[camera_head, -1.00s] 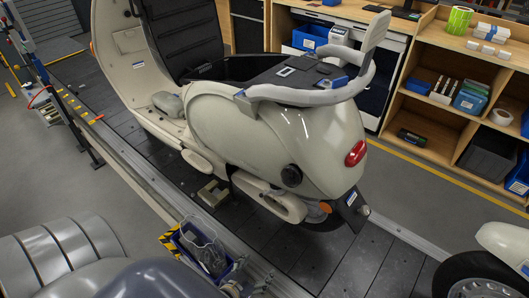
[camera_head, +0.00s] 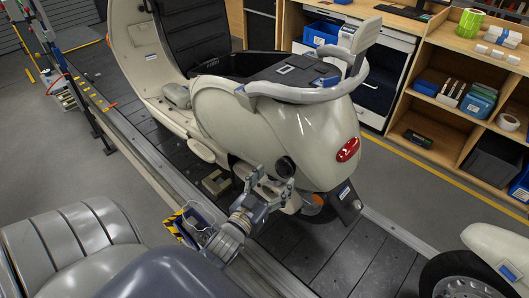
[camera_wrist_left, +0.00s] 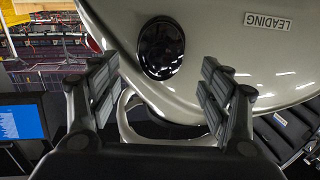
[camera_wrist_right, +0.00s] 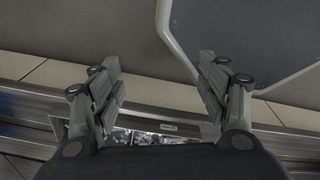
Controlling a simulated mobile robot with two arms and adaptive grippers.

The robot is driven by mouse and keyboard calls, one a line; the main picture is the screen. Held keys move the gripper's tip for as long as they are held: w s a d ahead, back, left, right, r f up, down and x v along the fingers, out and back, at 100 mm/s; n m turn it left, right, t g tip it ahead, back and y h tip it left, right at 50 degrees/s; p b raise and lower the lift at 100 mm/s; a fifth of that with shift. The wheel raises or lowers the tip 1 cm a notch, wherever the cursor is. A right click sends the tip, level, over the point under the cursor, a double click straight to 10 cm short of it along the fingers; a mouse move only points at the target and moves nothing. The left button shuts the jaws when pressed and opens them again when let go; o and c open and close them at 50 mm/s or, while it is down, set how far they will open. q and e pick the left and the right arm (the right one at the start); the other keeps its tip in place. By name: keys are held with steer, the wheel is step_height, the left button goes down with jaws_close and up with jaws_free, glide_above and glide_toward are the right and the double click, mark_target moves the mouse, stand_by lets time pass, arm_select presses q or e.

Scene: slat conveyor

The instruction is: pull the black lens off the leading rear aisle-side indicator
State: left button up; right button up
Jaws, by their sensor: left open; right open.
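The black lens (camera_head: 286,167) is a dark round dome on the cream rear side panel of the scooter (camera_head: 235,105). In the left wrist view the lens (camera_wrist_left: 161,47) sits on the panel, ahead of and between my fingers, near a "LEADING" label (camera_wrist_left: 268,21). My left gripper (camera_head: 273,181) is open and empty, just short of the lens. In the left wrist view its fingers (camera_wrist_left: 158,82) stand wide apart with a gap to the lens. My right gripper (camera_wrist_right: 160,75) is open and empty, seen only in the right wrist view.
The scooter stands on the dark slat conveyor (camera_head: 345,250). A blue bin (camera_head: 188,233) with hazard stripes lies beside the left arm. A second scooter (camera_head: 490,250) is at the right edge. Wooden shelves (camera_head: 430,105) stand behind. The grey floor at left is partly clear.

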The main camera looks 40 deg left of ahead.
mark_target(282, 170)
arm_select(q)
steer(key=w, duration=0.3)
steer(key=shift+w+a+p, duration=0.25)
steer(key=shift+w+p, duration=0.1)
steer(key=shift+w, duration=0.5)
arm_select(e)
steer(key=shift+d+r, duration=0.4)
steer(key=shift+r, duration=0.2)
steer(key=shift+a, duration=0.1)
arm_select(q)
steer(key=c, duration=1.1)
steer(key=shift+o, duration=0.9)
steer(key=shift+c, duration=0.6)
arm_select(e)
steer(key=shift+a, duration=0.3)
arm_select(q)
steer(key=shift+s+f, duration=0.1)
arm_select(e)
steer(key=shift+d, duration=0.25)
